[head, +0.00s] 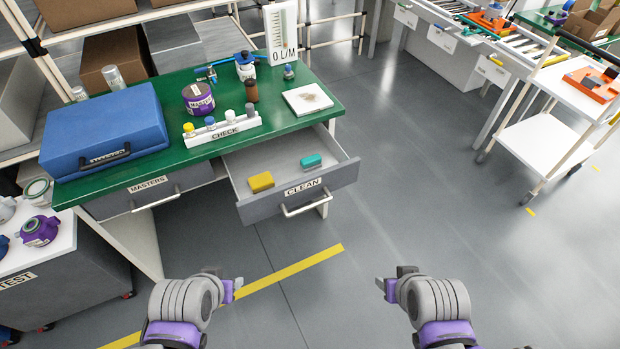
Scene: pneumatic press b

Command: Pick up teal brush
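The teal brush (311,161) is a small teal block lying in the open drawer (262,165) labelled CLEAN, at the right side of the green-topped bench. A yellow block (261,182) lies to its left in the same drawer. My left gripper (233,287) is low in the picture over the floor, in front of the bench and well apart from the drawer. My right gripper (385,287) is at a like height to the right, also apart from the drawer. Both look empty; their fingers are too small and turned to tell their opening.
The bench top (270,115) holds a blue case (104,132), a rack labelled CHECK (222,131), a purple-banded pot (198,98) and a white pad (307,99). A drawer labelled MASTERS (147,187) is at left. A white cart (545,140) stands right. Floor between is clear.

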